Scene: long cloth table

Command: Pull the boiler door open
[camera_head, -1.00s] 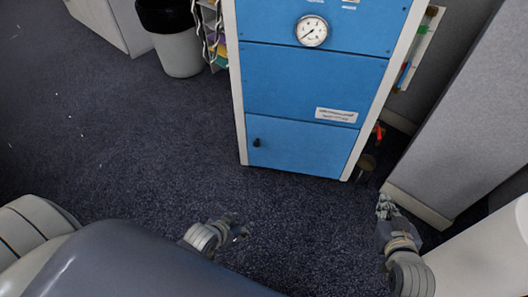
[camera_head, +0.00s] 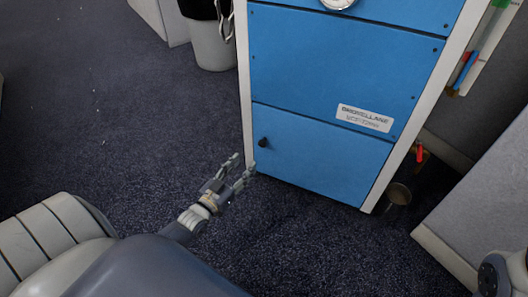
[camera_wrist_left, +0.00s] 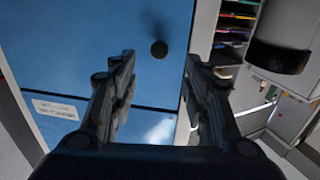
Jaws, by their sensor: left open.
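The boiler is a blue cabinet with a white frame (camera_head: 244,80). Its lower door (camera_head: 320,160) is a flat blue panel, shut flush, with a small black knob (camera_head: 264,142) near its left edge. My left gripper (camera_head: 243,164) is open and empty, just left of and below the knob in the head view. In the left wrist view the knob (camera_wrist_left: 159,48) shows between the spread fingers (camera_wrist_left: 160,60), beyond their tips and apart from them. The door (camera_wrist_left: 90,40) fills much of that view. My right gripper is not in view; only a part of my right arm shows at the lower right edge.
A white label (camera_head: 365,118) is on the panel above the door. A grey bin (camera_head: 213,45) stands behind left. A grey partition (camera_head: 485,185) and a pipe with a red handle (camera_head: 420,153) are on the right. Dark carpet (camera_head: 130,130) at left is clear.

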